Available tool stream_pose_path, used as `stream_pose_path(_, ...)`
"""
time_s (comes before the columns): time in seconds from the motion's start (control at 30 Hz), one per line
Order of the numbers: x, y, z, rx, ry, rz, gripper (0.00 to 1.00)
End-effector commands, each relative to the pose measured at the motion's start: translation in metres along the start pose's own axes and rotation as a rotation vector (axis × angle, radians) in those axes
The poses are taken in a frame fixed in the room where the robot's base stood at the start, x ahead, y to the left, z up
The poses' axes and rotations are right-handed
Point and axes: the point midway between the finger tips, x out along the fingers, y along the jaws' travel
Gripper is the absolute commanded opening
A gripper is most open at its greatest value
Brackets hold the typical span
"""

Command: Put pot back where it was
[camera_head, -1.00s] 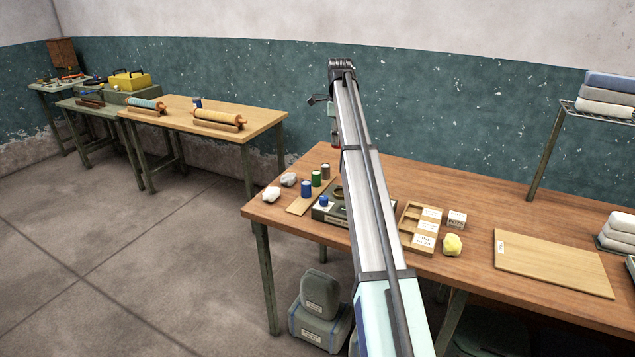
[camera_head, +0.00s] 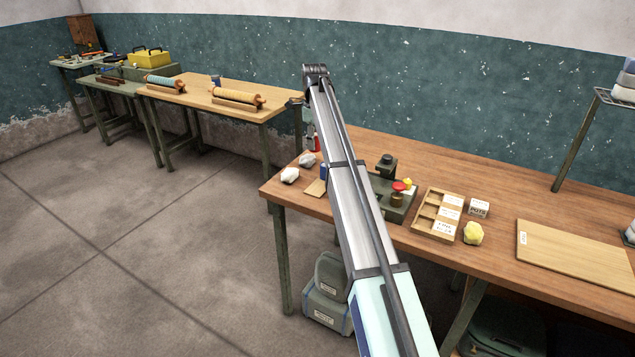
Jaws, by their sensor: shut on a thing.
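My gripper (camera_head: 309,132) hangs from the far end of my arm, above the back left part of the brown table. It is small in view and partly hidden by my arm. A small red pot (camera_head: 315,145) shows at its fingers, and the gripper is shut on it. A blue pot (camera_head: 323,172) stands near a thin wooden board (camera_head: 315,188), half hidden behind my arm. Other pots seen there earlier are hidden by the arm. A dark tray (camera_head: 401,213) carries a dark upright piece, a red-topped item, a yellow one and a brown pot (camera_head: 397,200).
White lumps (camera_head: 290,175) lie at the table's left edge. Right of the tray are a compartmented wooden box (camera_head: 428,226), a box marked POTS (camera_head: 479,208), a yellow lump (camera_head: 473,234) and a pale board (camera_head: 575,258). A shelf rack (camera_head: 575,140) stands at the right.

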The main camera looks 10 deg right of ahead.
Motion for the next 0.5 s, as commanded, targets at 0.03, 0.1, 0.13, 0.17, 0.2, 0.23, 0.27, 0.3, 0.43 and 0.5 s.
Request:
stream_pose_path(0.03, 0.013, 0.002, -0.002, 0.0, 0.002, 0.003, 0.02)
stream_pose_path(0.1, 0.029, 0.002, -0.002, 0.0, 0.002, 0.002, 0.02)
stream_pose_path(0.13, 0.037, 0.002, -0.002, 0.0, 0.002, 0.003, 0.02)
stream_pose_path(0.17, 0.044, 0.002, -0.002, 0.0, 0.002, 0.003, 0.02)
stream_pose_path(0.2, 0.053, 0.002, -0.002, 0.0, 0.002, 0.002, 0.02)
stream_pose_path(0.23, 0.061, 0.002, -0.002, -0.001, 0.002, 0.003, 0.02)
stream_pose_path(0.27, 0.068, 0.002, -0.002, -0.001, 0.002, 0.003, 0.02)
stream_pose_path(0.3, 0.077, 0.002, -0.002, -0.001, 0.002, 0.002, 0.02)
stream_pose_path(0.43, 0.101, 0.001, -0.002, -0.001, 0.001, 0.001, 0.02)
stream_pose_path(0.5, 0.111, 0.001, -0.001, -0.001, 0.001, 0.002, 0.02)
